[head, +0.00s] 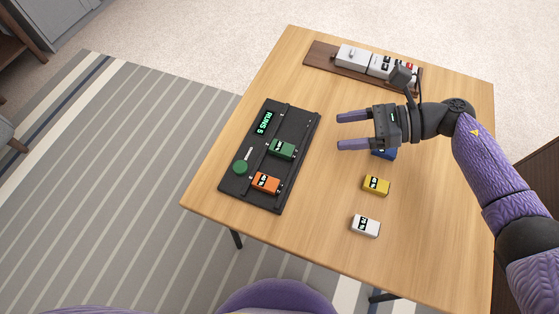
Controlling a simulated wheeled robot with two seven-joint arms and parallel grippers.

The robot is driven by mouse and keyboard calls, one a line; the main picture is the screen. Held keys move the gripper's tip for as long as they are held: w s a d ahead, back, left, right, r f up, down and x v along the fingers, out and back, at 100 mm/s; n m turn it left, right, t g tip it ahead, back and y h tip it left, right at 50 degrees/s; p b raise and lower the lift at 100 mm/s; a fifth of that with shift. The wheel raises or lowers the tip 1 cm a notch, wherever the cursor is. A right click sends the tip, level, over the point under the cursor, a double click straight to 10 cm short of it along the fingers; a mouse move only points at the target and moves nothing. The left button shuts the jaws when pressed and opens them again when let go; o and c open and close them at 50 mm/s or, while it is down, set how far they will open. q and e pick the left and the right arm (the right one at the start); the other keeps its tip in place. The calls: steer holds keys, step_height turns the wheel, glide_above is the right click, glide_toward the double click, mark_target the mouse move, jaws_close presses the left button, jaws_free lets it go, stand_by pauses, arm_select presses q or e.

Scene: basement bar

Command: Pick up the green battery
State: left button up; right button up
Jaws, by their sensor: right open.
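The green battery (282,149) is a small block lying in the black board (248,190) on the left part of the table. An orange battery (265,183) lies in the same board, nearer to me. My right gripper (341,131) reaches in from the right and hangs over the table, to the right of the green battery and apart from it. Its two purple fingers are spread, point left, and hold nothing. My left gripper does not show.
A blue block (384,154) is partly hidden under my right gripper. A yellow block (376,186) and a white block (366,226) lie on the wooden table (315,225). A brown tray (322,55) with several blocks stands at the far edge. The board has a green knob (240,167) and display (264,122).

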mark_target(289, 149)
steer(key=shift+s+a+f+n+g+h, duration=0.15)
steer(key=shift+s+a+f+n+g, duration=0.15)
steer(key=shift+a+f+n, duration=0.25)
steer(key=shift+s+a+f+n+g+h, duration=0.2)
steer(key=shift+a+f+n+g, duration=0.2)
steer(key=shift+a+f+n, duration=0.15)
steer(key=x, duration=0.2)
steer(key=b+x, duration=0.1)
steer(key=x, duration=0.2)
steer(key=r+x, duration=0.1)
steer(key=x, duration=0.2)
steer(key=shift+s+a+r+b, duration=0.1)
steer(key=shift+a+b, duration=0.1)
steer(key=shift+b, duration=0.15)
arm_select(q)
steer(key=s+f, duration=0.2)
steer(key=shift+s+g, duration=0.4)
arm_select(e)
jaws_close()
